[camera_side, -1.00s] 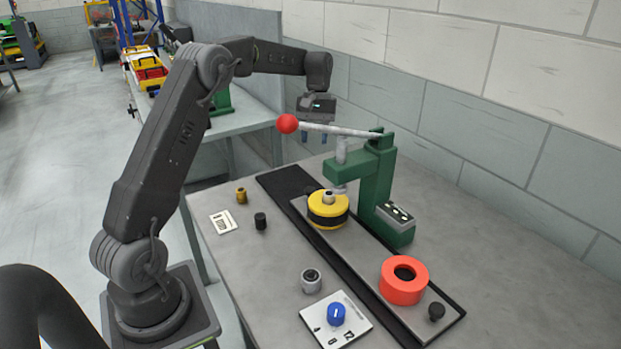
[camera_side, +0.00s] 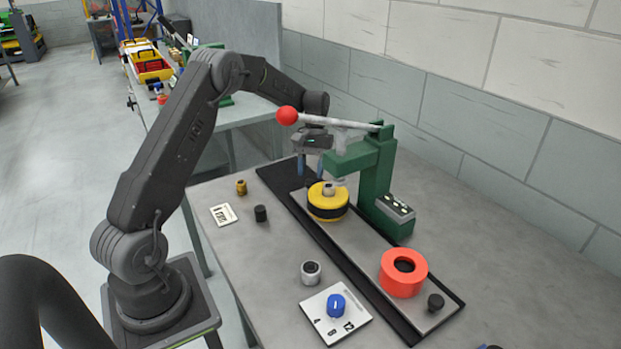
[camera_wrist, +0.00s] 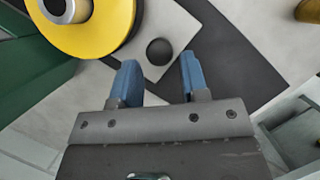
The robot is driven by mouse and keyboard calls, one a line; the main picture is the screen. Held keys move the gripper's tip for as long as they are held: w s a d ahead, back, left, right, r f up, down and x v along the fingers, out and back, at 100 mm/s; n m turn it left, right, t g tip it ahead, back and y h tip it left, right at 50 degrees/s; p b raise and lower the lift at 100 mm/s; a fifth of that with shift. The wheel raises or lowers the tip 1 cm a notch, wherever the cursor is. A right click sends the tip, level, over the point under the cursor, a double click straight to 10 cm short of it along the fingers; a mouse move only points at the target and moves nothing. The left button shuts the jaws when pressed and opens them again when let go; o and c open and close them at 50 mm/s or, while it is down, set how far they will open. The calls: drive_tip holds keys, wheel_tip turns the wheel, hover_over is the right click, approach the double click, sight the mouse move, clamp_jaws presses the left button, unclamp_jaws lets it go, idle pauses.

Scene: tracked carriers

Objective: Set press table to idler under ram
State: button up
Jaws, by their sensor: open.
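The press table is a grey sliding plate (camera_side: 345,238) in a black rail. It carries a yellow wheel (camera_side: 327,203) with a black band and metal hub, and a red ring (camera_side: 403,272) nearer the front. Which is the idler I cannot tell. The yellow wheel sits under or close to the ram (camera_side: 338,181) of the green press (camera_side: 377,178). A black knob (camera_side: 436,302) stands at the plate's front end; another knob (camera_wrist: 159,51) stands at its far end. My gripper (camera_side: 311,170) is open and empty above the far end, with that knob just beyond its blue fingertips (camera_wrist: 158,68) in the wrist view.
The press lever with its red ball (camera_side: 287,116) reaches over my gripper. A blue dial (camera_side: 336,306) on a white plate, a metal cylinder (camera_side: 311,272), a black peg (camera_side: 260,213), a brass piece (camera_side: 241,187) and a label card (camera_side: 223,215) lie left of the rail.

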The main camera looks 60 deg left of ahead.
drive_tip(key=shift+x, duration=1.3)
drive_tip(key=shift+c, duration=0.3)
clamp_jaws()
